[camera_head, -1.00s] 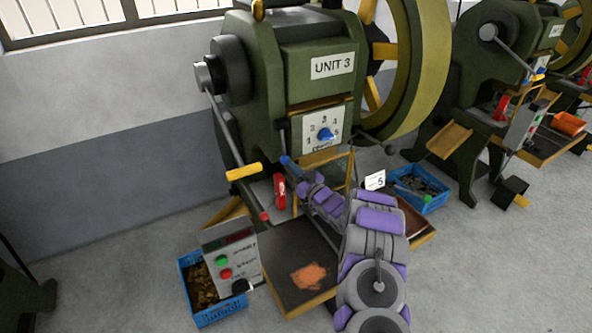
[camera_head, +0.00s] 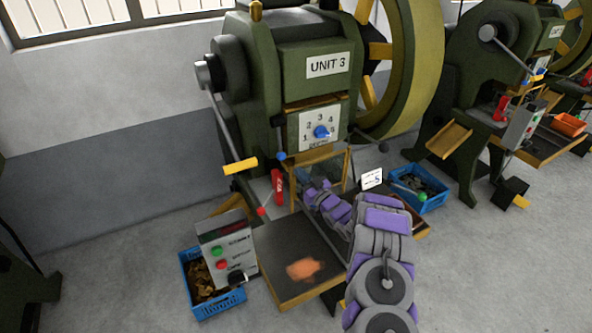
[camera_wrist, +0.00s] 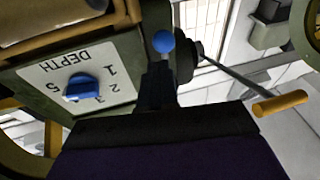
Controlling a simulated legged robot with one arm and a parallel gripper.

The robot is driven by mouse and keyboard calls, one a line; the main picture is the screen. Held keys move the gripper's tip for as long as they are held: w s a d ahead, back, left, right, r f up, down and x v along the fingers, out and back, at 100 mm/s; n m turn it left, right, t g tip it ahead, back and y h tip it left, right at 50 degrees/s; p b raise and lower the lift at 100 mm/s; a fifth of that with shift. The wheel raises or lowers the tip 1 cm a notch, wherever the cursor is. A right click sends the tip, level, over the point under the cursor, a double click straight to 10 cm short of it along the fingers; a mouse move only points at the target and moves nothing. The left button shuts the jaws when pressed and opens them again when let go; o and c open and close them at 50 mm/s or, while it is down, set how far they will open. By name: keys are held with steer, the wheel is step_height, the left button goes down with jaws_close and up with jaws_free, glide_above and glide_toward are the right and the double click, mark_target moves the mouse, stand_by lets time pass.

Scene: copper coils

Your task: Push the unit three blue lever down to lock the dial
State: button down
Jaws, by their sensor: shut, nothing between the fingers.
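The blue lever knob (camera_head: 281,156) sits at the lower left of the depth dial plate on the unit 3 press. Its dark stem shows above it in the head view. In the wrist view the blue ball (camera_wrist: 163,41) lies just past the tip of my gripper (camera_wrist: 157,66). My gripper is shut and empty. I cannot tell whether it touches the lever. The wrist view is upside down, with the blue dial (camera_wrist: 84,87) on its numbered plate at left. The dial also shows in the head view (camera_head: 322,131). In the head view my gripper's tips are hard to make out.
A yellow-framed guard (camera_head: 347,166) stands close to my arm. A yellow-handled lever (camera_head: 240,167) sticks out at left. A red handle (camera_head: 278,186) and a control box (camera_head: 222,245) are below. Blue crates stand on the floor at both sides.

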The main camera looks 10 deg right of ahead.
steer(key=p+v, duration=0.1)
steer(key=v, duration=0.7)
step_height(320, 180, up, 6)
steer(key=w+m+g+h, duration=0.1)
steer(key=w+g+h, duration=0.1)
steer(key=g+h, duration=0.25)
steer(key=s+d+r+m+g+h, duration=0.25)
steer(key=s+r+h, duration=0.25)
steer(key=s, duration=0.3)
steer(key=s+a+r+m+g, duration=0.1)
steer(key=s+g, duration=0.3)
steer(key=s, duration=1.2)
steer(key=s+a+r+m+g, duration=0.1)
steer(key=s+a+r+g, duration=0.3)
steer(key=s, duration=1.2)
steer(key=s+a+r+m+g, duration=0.1)
steer(key=s+g, duration=0.3)
steer(key=s, duration=1.3)
steer(key=shift+a+r+g, duration=0.4)
steer(key=shift+a+r, duration=0.25)
steer(key=shift+a, duration=0.1)
